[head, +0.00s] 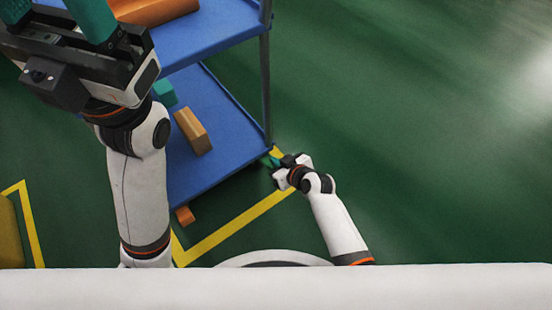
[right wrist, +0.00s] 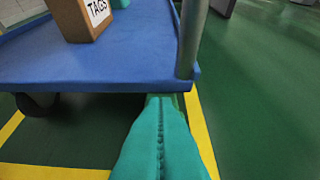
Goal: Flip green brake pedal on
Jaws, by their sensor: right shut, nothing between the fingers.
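The blue cart (head: 215,120) stands left of my right arm, its lower deck also in the right wrist view (right wrist: 100,70). My right gripper (head: 269,161), with teal fingers, is low by the deck's near right corner. In the right wrist view its fingers (right wrist: 160,99) are shut and empty, pointing under the corner below the grey post. A small green patch (right wrist: 184,101) shows beside the fingertips; I cannot tell whether it is the brake pedal. The pedal is otherwise hidden, and its position cannot be told. My left gripper (head: 55,12) is open and empty at the upper left.
An orange-brown box (head: 193,131), marked TAGS in the right wrist view (right wrist: 82,15), and a teal item (head: 164,92) are on the lower deck. The grey post (right wrist: 190,35) rises at the corner. Yellow lines (head: 235,230) mark the green floor, which is clear to the right.

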